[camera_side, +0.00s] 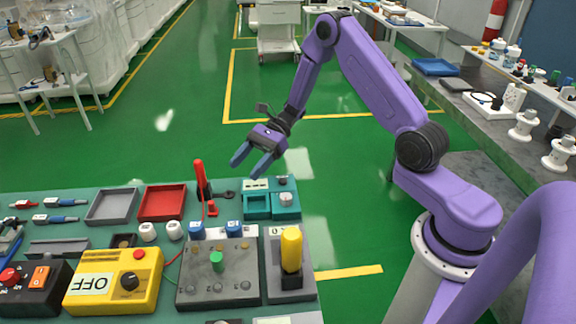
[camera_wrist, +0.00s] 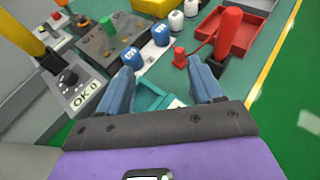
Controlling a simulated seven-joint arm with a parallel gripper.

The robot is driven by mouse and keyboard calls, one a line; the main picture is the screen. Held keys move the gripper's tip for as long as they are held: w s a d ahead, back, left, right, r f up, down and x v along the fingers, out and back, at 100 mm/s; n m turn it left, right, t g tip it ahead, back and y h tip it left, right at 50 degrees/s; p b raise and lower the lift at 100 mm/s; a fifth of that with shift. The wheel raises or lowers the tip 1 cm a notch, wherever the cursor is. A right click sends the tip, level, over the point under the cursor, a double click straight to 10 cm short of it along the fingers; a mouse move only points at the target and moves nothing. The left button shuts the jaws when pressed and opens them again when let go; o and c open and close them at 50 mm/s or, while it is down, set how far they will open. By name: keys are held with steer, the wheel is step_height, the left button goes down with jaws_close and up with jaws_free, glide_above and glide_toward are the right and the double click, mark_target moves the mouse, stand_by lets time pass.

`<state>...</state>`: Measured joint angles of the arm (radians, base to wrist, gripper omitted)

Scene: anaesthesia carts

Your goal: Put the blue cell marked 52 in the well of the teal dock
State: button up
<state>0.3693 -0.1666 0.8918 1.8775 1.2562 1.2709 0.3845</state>
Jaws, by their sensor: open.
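Two blue-topped cells stand side by side at the far edge of a grey panel: a left one (camera_side: 196,231) and a right one (camera_side: 234,229). They also show in the wrist view, one nearer (camera_wrist: 132,57) and one farther (camera_wrist: 160,35). I cannot read the number 52 on either. The teal dock (camera_side: 257,207) stands just beyond the panel, with a square well on its left and a round grey-white piece on its right. My gripper (camera_side: 247,167) is open and empty, above and beyond the dock. In the wrist view my gripper (camera_wrist: 160,72) partly hides the dock (camera_wrist: 147,98).
White cells (camera_side: 147,232) stand left of the blue ones. A tall red handle (camera_side: 201,180) rises left of the dock, and a yellow handle (camera_side: 291,250) stands in front of it. Red (camera_side: 163,202) and grey (camera_side: 112,206) trays lie farther left. The air around my gripper is clear.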

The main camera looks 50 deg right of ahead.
steer(key=s+a+r+n+g+h, duration=0.2)
steer(key=s+n+h, duration=0.1)
steer(key=s+n, duration=0.25)
steer(key=s+a+r+n+g+h, duration=0.2)
steer(key=s+n, duration=0.2)
steer(key=s, duration=0.3)
steer(key=s+a+r+n+g+h, duration=0.2)
steer(key=s+r+n+h, duration=0.1)
steer(key=s+n, duration=0.25)
steer(key=s+d+r+n+t+h, duration=0.1)
steer(key=s+d+n+t+h, duration=0.1)
steer(key=s+n, duration=0.5)
steer(key=s+d+r+n+t+h, duration=0.2)
steer(key=s+d+n+t+h, duration=0.1)
steer(key=s+n, duration=0.4)
steer(key=shift+d+r+n+t, duration=0.25)
steer(key=shift+d+n, duration=0.25)
steer(key=shift+d, duration=0.25)
steer(key=shift+s+d+n+t, duration=0.15)
steer(key=shift+n+t, duration=0.1)
steer(key=shift+n, duration=0.15)
steer(key=c, duration=0.4)
steer(key=shift+o, duration=0.2)
